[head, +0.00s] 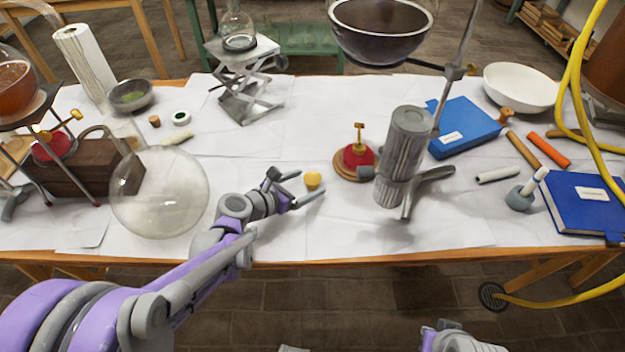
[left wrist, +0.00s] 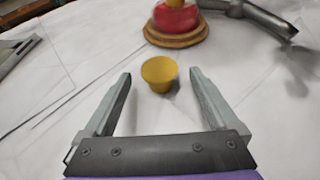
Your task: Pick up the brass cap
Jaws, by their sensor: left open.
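The brass cap (head: 313,180) is a small yellow cup-like piece standing on the white-covered table (head: 280,225), left of the red burner. My left gripper (head: 309,184) is open and low over the table, its fingers pointing right toward the cap. In the left wrist view the cap (left wrist: 159,73) sits centred just past the fingertips (left wrist: 160,76), with clear space on both sides and nothing held. A part of my right arm (head: 455,338) shows at the bottom edge of the head view; its gripper fingers do not show.
The red burner (head: 357,157) on its wooden base (left wrist: 174,38) stands just beyond the cap. A round glass flask (head: 160,192) is left of my left arm. Bare table lies in front of the cap.

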